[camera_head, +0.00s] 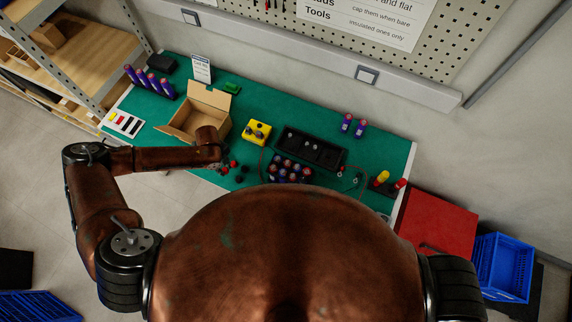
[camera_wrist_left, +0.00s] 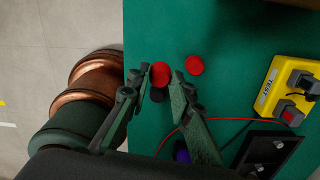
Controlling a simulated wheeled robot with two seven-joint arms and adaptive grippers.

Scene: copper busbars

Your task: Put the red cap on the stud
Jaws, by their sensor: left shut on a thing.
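My left gripper (camera_wrist_left: 163,76) is shut on a red cap (camera_wrist_left: 160,74), which sits between its fingertips low over the green mat. A second red cap (camera_wrist_left: 194,65) lies on the mat just right of the fingers. A black cap (camera_wrist_left: 157,95) shows behind the held one. In the head view, my left gripper (camera_head: 217,162) is mostly hidden by its own arm, near loose caps (camera_head: 233,163). A black tray (camera_head: 290,138) stands to the right; small metal studs (camera_wrist_left: 278,143) show in it in the left wrist view. My right gripper is out of view.
A yellow test box (camera_head: 263,128) stands between the cardboard box (camera_head: 188,121) and the black tray. A cluster of dark cells (camera_head: 289,170) is in front of the tray. A red wire (camera_wrist_left: 230,119) crosses the mat.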

